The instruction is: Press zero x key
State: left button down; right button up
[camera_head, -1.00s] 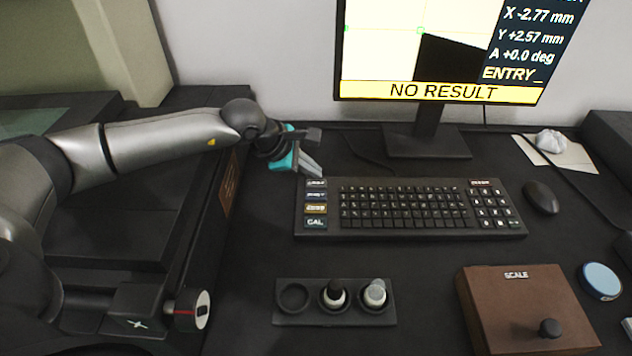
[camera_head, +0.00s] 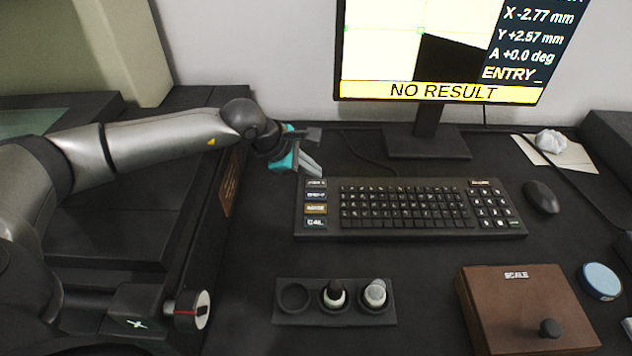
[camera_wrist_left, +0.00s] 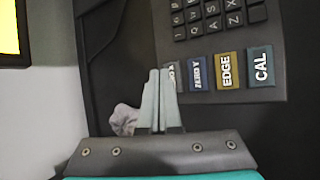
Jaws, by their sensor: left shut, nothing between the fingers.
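The keyboard (camera_head: 405,210) lies on the dark desk below the monitor. At its left end is a column of labelled keys. The top key (camera_head: 316,184), small and hard to read in the head view, is the pale one (camera_wrist_left: 175,76) partly hidden by my fingers in the left wrist view. Beside it are the blue ZERO Y key (camera_wrist_left: 197,73), the yellow EDGE key (camera_wrist_left: 228,70) and the dark CAL key (camera_wrist_left: 261,66). My left gripper (camera_head: 317,171) is shut and empty, its tips at the pale key's edge; I cannot tell whether they touch it. My right gripper is out of view.
The monitor (camera_head: 430,92) shows NO RESULT and ENTRY. A mouse (camera_head: 541,197) lies right of the keyboard. A black holder (camera_head: 293,318) with two small pieces and a brown SCALE box (camera_head: 510,300) stand in front. A crumpled greyish lump (camera_wrist_left: 124,119) shows beside my fingers.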

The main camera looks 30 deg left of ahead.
aim_at(312, 183)
pick_arm(q)
jog(key=shift+f+b, duration=0.45)
jog(key=shift+f+b, duration=0.3)
jog(key=shift+f, duration=0.05)
dwell(0.7)
jog(key=shift+r, duration=0.1)
jog(key=shift+r+p, duration=0.5)
jog(key=shift+r, duration=0.15)
jog(key=shift+r+p, duration=1.8)
jog(key=shift+r, duration=0.8)
